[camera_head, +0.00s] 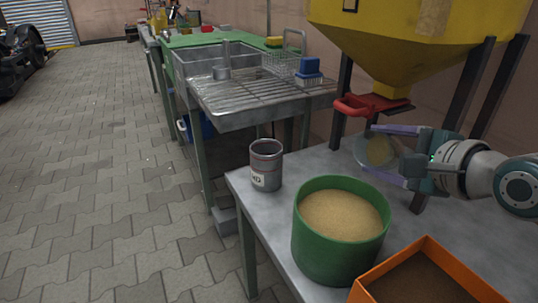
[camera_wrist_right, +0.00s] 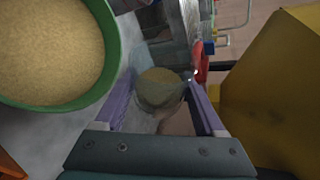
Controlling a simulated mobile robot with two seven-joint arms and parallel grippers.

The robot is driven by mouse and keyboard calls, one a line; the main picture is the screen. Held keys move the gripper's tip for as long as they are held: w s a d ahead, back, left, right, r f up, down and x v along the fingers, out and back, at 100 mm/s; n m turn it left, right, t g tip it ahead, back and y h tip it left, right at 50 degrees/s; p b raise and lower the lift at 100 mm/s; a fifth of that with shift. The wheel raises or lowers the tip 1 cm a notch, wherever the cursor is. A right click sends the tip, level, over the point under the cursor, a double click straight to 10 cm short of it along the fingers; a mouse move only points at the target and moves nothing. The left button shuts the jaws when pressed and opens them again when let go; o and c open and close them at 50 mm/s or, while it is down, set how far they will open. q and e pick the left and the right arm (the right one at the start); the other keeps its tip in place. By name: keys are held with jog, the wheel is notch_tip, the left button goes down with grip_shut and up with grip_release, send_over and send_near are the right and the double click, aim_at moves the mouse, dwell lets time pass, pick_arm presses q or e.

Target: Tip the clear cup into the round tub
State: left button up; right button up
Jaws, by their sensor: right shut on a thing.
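The clear cup (camera_head: 362,150) is held by my right gripper (camera_head: 372,147), whose purple fingers are shut on its sides. Tan grain shows inside the cup, also in the right wrist view (camera_wrist_right: 160,90). The cup is in the air below the yellow hopper, behind and right of the tub; I cannot tell its exact tilt. The round green tub (camera_head: 322,252) stands on the grey table, holding tan grain. Its green rim shows at the left of the right wrist view (camera_wrist_right: 113,42), apart from the cup. My left gripper is not in view.
A yellow hopper (camera_head: 420,40) with a red outlet (camera_head: 370,106) stands behind the cup. A grey can (camera_head: 266,165) is left of the tub, an orange tray (camera_head: 440,250) in front right. A sink bench (camera_head: 230,112) with a wire rack lies beyond.

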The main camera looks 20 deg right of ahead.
aim_at(371, 161)
jog(key=shift+a+f+n+h+b, duration=0.1)
jog(key=shift+f+n+h+b, duration=0.3)
jog(key=shift+b, duration=0.5)
jog(key=shift+a+r, duration=0.1)
jog(key=shift+r, duration=0.05)
jog(key=shift+s+a+r+n+t+h+p, duration=0.1)
jog(key=shift+a+r+n+t+h+p, duration=0.1)
jog(key=shift+a+n+p, duration=0.2)
jog(key=shift+s+a+r+n+t+h+p, duration=0.1)
jog(key=shift+a+n+t+p, duration=0.15)
jog(key=shift+a+p, duration=0.2)
jog(key=shift+a+f+n+t+h+b, duration=0.1)
jog(key=shift+f+n+t+h+b, duration=0.15)
jog(key=shift+f+n+h+b, duration=0.3)
dwell(1.1)
jog(key=shift+s+a+r+n, duration=0.1)
jog(key=shift+a+r+n, duration=0.2)
jog(key=shift+n, duration=0.4)
dwell(0.9)
jog(key=shift+a+f+n+t+h+b, duration=0.15)
jog(key=shift+f+n+t+h+b, duration=0.25)
jog(key=shift+n+t+b, duration=0.25)
dwell(0.9)
jog(key=shift+s+a+r+n+p, duration=0.1)
jog(key=shift+a+r+n+p, duration=0.2)
jog(key=shift+r+n, duration=0.35)
dwell(0.6)
